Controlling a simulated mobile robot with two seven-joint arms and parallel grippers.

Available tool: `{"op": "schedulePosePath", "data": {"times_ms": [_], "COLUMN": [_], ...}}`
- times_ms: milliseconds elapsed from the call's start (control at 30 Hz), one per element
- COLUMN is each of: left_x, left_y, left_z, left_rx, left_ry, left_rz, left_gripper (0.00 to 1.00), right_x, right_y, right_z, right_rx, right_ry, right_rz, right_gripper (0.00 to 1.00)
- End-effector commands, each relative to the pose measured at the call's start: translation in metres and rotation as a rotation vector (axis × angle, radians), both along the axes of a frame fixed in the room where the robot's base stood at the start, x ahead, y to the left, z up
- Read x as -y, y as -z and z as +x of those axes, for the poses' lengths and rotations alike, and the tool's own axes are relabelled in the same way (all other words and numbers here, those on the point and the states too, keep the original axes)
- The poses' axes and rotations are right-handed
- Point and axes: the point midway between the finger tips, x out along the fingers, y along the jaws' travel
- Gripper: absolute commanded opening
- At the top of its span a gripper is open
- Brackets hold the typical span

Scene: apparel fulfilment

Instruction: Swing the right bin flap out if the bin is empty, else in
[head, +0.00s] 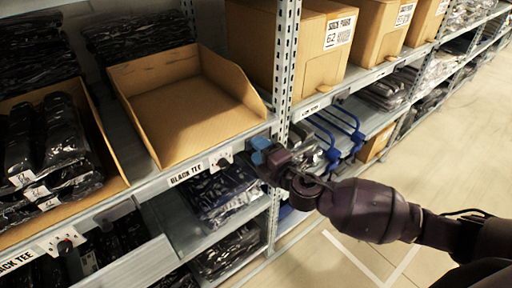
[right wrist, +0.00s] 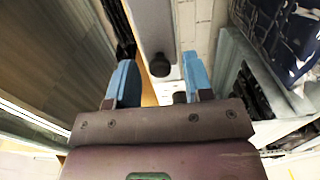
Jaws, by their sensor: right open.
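The right bin (head: 185,105) is an open cardboard bin on the shelf, and its floor is bare, so it is empty. Below its front, on the shelf edge, is a pale flap (head: 222,161) with dark knobs, beside a BLACK TEE label. My right gripper (head: 262,152) is just right of this flap, by the shelf upright. In the right wrist view, its blue fingers (right wrist: 160,83) are apart, with a dark knob (right wrist: 160,65) on a pale strip showing between and beyond them. I cannot tell whether they touch it. My left gripper is not in view.
A left bin (head: 103,146) holds dark bagged garments, with a similar knobbed plate (head: 66,246) below it. A perforated upright (head: 287,60) stands close to my right gripper. Blue hooks (head: 345,125) stick out right of it. Open floor (head: 445,165) lies at right.

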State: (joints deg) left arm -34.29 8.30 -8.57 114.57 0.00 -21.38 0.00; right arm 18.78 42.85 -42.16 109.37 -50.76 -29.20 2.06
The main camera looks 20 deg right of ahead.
Motion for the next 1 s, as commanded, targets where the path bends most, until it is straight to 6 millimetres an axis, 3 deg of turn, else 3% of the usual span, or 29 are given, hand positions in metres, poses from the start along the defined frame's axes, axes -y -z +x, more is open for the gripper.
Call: {"op": "schedulePosePath", "data": {"times_ms": [200,533,833,1000], "left_x": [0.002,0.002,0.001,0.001], "left_y": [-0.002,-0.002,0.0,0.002], "left_z": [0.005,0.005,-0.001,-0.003], "left_rx": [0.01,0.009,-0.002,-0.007], "left_ry": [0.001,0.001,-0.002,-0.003], "left_rz": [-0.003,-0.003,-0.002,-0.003], "left_gripper": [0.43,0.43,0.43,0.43], "right_x": [-0.005,-0.006,-0.006,-0.005], "right_y": [0.0,0.0,0.0,0.001], "right_z": [0.013,0.015,0.014,0.014], "right_rx": [0.0,-0.001,-0.001,-0.002], "right_ry": [-0.001,-0.001,-0.001,-0.005], "right_rz": [0.0,0.0,0.001,0.0], "right_gripper": [0.47,0.45,0.0,0.0]}}
